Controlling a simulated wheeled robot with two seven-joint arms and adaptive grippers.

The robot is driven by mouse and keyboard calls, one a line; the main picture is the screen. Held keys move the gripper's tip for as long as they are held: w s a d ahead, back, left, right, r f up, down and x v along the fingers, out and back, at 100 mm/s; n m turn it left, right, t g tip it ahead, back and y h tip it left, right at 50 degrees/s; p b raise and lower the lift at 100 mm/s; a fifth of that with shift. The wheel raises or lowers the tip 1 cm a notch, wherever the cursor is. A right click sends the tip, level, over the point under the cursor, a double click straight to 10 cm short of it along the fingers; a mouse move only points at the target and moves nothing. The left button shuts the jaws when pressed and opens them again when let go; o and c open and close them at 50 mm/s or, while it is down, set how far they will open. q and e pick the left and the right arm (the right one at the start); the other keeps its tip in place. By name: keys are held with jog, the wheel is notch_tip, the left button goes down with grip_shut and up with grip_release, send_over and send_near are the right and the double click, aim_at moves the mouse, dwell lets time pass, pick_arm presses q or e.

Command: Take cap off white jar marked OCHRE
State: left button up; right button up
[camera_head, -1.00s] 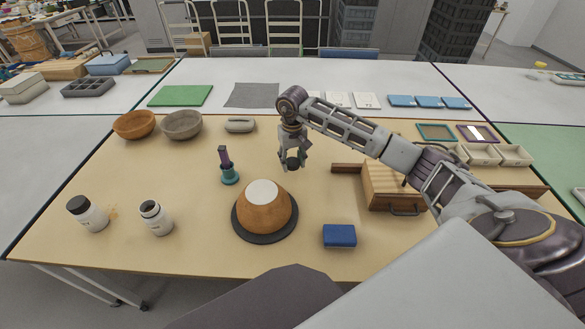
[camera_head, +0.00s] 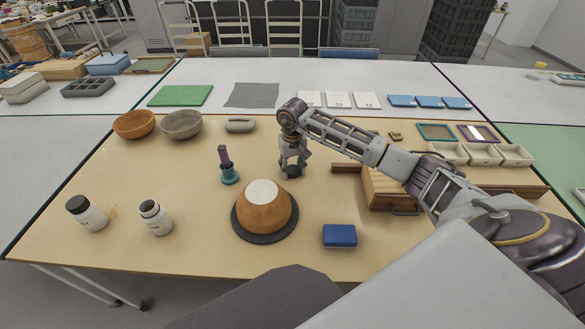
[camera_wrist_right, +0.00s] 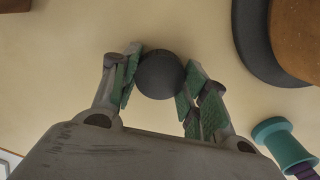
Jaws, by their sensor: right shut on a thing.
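A white jar with a dark cap (camera_head: 88,214) stands at the front left of the table. Beside it stands a white jar without a cap (camera_head: 155,218), its dark mouth showing. I cannot read the marking on either jar. My right gripper (camera_head: 292,168) is low over the table behind the bowl, well away from both jars. It is shut on a round dark cap (camera_wrist_right: 160,75), held between its green-padded fingers in the right wrist view. I cannot tell whether the cap touches the table. My left gripper is not in view.
An upturned brown bowl (camera_head: 265,212) on a dark round base stands just in front of the right gripper. A teal and purple tool (camera_head: 228,169) stands to its left. A wooden box (camera_head: 392,188) is to the right, a blue block (camera_head: 340,235) in front.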

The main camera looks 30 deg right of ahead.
aim_at(293, 169)
jog(key=o, duration=1.1)
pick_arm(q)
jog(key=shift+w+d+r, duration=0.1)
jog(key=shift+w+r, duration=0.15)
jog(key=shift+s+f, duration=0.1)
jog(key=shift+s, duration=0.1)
pick_arm(e)
jog(key=shift+r, duration=0.1)
jog(key=shift+r, duration=0.25)
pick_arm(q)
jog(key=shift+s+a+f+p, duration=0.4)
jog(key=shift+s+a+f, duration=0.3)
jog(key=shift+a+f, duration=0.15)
pick_arm(e)
jog(key=shift+r, duration=5.75)
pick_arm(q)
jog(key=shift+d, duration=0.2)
